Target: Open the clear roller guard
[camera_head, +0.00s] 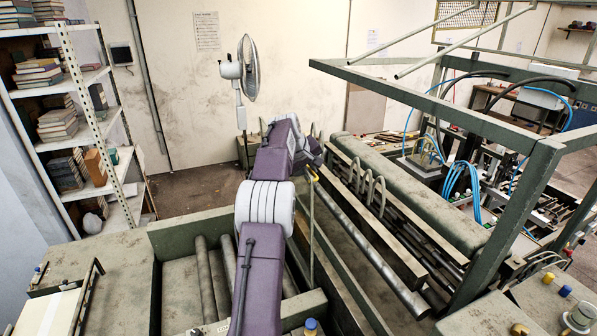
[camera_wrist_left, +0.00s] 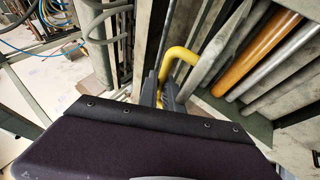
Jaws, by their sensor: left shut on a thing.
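My left arm reaches up the middle of the head view, and its gripper (camera_head: 311,168) is at the far end, partly hidden by the wrist. In the left wrist view the two dark fingers of the left gripper (camera_wrist_left: 166,92) are shut on a bent yellow handle (camera_wrist_left: 180,60). A small bit of the yellow handle (camera_head: 314,177) also shows in the head view. The clear roller guard itself is hard to make out, so I cannot tell its angle. My right gripper is not in view.
Grey rollers (camera_head: 205,272) lie in the green machine bed beside my arm. An orange roller (camera_wrist_left: 258,50) shows in the left wrist view. A green frame (camera_head: 505,215) stands at the right. A bookshelf (camera_head: 97,120) and a fan (camera_head: 247,70) stand behind.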

